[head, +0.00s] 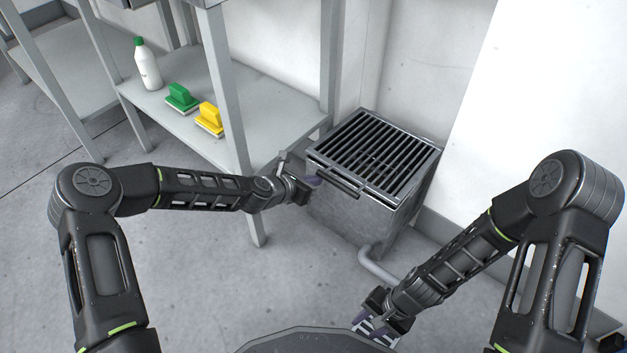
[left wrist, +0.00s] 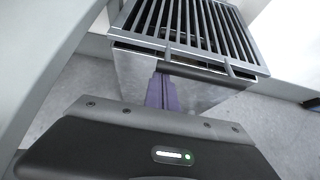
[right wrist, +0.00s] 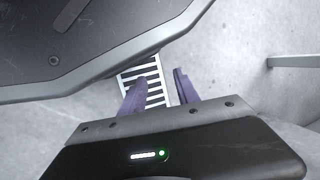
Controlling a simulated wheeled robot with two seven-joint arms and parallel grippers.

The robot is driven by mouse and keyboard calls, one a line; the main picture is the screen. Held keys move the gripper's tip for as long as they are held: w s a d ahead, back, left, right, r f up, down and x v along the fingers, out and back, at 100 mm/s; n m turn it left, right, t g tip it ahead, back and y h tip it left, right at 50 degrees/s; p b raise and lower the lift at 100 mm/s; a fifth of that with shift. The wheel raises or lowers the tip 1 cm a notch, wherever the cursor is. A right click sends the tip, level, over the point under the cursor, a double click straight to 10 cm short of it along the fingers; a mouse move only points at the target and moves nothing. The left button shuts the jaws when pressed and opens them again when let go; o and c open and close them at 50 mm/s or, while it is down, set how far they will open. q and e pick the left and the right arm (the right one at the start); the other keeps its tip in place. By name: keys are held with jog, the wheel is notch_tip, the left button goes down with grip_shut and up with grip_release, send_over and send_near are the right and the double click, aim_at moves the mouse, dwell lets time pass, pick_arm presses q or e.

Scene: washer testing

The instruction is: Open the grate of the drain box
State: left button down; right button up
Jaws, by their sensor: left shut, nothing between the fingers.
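The drain box (head: 350,215) is a grey metal box on the floor by the wall. Its slatted grate (head: 375,150) lies flat on top, closed, with a dark bar handle (head: 333,181) along its front edge. In the left wrist view the grate (left wrist: 185,22) and handle (left wrist: 190,72) show just beyond the fingers. My left gripper (head: 315,181) is shut and empty, its purple fingertips close to the left end of the handle; I cannot tell whether they touch it. My right gripper (head: 370,327) is low at the front, away from the box; its purple fingers (right wrist: 158,92) are apart with nothing held.
A metal shelf table (head: 185,128) stands left of the box, holding a white bottle (head: 148,68), a green brush (head: 182,97) and a yellow brush (head: 209,119). Its leg is near my left forearm. A grey pipe (head: 378,268) runs from the box along the floor.

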pick_arm(q)
jog(key=shift+r, duration=0.1)
pick_arm(e)
jog(key=shift+s+a+n+t, duration=0.1)
jog(key=shift+a+n+t, duration=0.3)
jog(key=shift+n, duration=0.4)
jog(key=shift+s+a+n+t, duration=0.1)
jog(key=shift+a+n+t, duration=0.25)
jog(key=shift+n, duration=0.45)
jog(key=shift+a+n+t, duration=0.25)
jog(key=shift+n+t, duration=0.2)
jog(key=shift+n, duration=0.35)
pick_arm(q)
jog(key=shift+d+r, duration=0.1)
pick_arm(e)
jog(key=shift+r, duration=0.15)
